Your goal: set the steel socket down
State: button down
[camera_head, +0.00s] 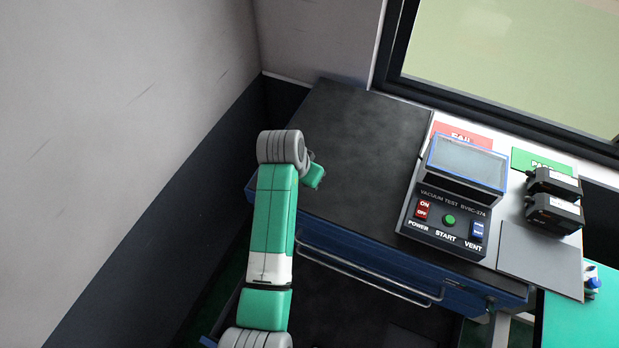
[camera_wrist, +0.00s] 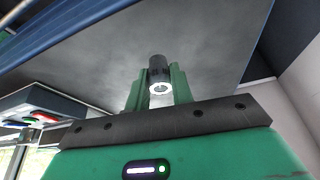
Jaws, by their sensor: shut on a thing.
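The steel socket (camera_wrist: 158,72) is a small dark cylinder with a bright ring at its near end. It shows in the wrist view, between the two green fingers of my gripper (camera_wrist: 159,88). My gripper is shut on it. Behind it in that view is the dark grey bench top (camera_wrist: 205,45); I cannot tell whether the socket touches it. In the head view only a green part of my gripper (camera_head: 315,177) shows, over the left part of the bench top (camera_head: 365,125). My arm hides the rest, and the socket is not visible there.
A vacuum test unit (camera_head: 447,205) stands right of the bare bench top, with red (camera_head: 460,134) and green (camera_head: 541,162) labelled plates behind it. Two black devices (camera_head: 553,200) sit farther right, near a grey plate (camera_head: 541,262). A wall (camera_head: 150,130) is at left.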

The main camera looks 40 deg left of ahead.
jog(key=shift+w+a+f, duration=0.1)
jog(key=shift+w+a, duration=0.2)
jog(key=shift+w, duration=0.2)
jog(key=shift+w+a+f, duration=0.1)
jog(key=shift+w+a, duration=0.2)
jog(key=shift+w, duration=0.2)
jog(key=shift+f+b, duration=0.3)
jog(key=shift+f, duration=1.4)
jog(key=shift+f, duration=0.15)
jog(key=c, duration=1.2)
grip_release()
jog(key=shift+c, duration=0.2)
jog(key=p+v, duration=0.2)
jog(key=v, duration=1)
